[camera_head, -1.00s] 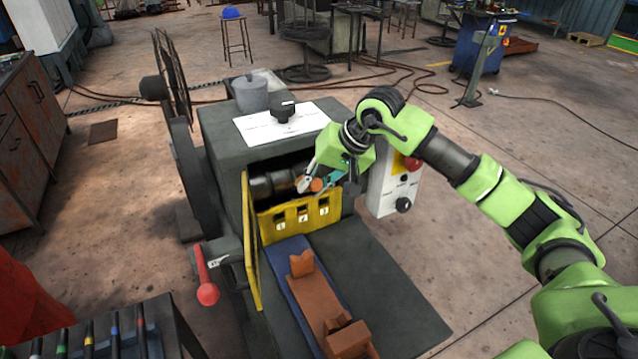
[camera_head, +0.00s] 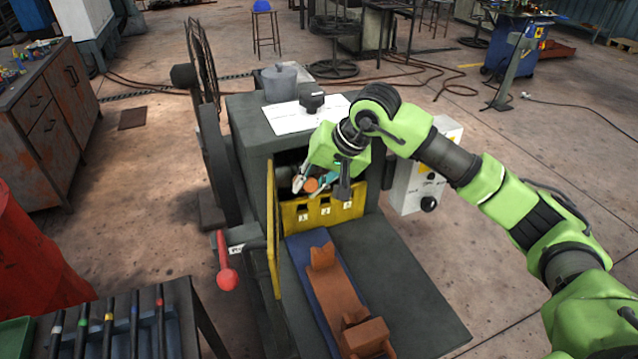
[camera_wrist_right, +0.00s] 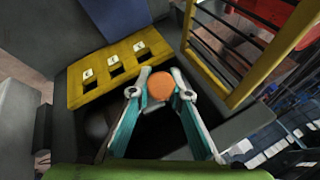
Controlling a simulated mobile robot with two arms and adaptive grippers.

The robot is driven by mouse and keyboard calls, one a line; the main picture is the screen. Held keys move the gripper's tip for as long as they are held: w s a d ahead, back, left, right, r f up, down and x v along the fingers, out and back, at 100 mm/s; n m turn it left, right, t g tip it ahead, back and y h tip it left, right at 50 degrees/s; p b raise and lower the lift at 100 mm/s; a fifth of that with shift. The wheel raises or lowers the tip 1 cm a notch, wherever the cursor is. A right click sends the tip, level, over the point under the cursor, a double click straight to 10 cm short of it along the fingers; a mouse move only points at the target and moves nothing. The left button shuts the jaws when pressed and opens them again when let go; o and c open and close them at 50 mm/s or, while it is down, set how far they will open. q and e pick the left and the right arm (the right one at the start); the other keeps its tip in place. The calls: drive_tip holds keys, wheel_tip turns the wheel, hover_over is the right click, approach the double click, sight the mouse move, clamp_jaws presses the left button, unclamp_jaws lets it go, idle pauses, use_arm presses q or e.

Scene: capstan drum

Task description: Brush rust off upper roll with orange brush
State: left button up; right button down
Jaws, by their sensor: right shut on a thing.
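My right gripper (camera_head: 309,187) reaches into the front opening of the grey machine, above the yellow numbered guard. It is shut on the orange brush (camera_head: 312,184), of which only a small round orange part shows between the fingers. In the right wrist view the orange brush (camera_wrist_right: 161,84) is a round end between the teal fingers of the gripper (camera_wrist_right: 160,93). The upper roll cannot be made out clearly. The opening is dark and my arm covers part of it, so contact between brush and roll cannot be told. My left gripper is out of view.
The yellow guard (camera_head: 322,213) crosses the opening's lower edge, and a yellow door (camera_head: 272,235) stands open at its left. A red-knobbed lever (camera_head: 227,278) sticks out at left. A control box (camera_head: 420,184) stands at right. A brown block (camera_head: 338,293) lies in front.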

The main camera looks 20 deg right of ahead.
drive_tip(key=shift+a, duration=0.25)
drive_tip(key=shift+s+f+b, duration=0.1)
drive_tip(key=shift+s+b, duration=0.25)
drive_tip(key=shift+s, duration=0.1)
drive_tip(key=shift+s+d+b, duration=0.15)
drive_tip(key=shift+s+b, duration=0.8)
drive_tip(key=shift+s, duration=1.6)
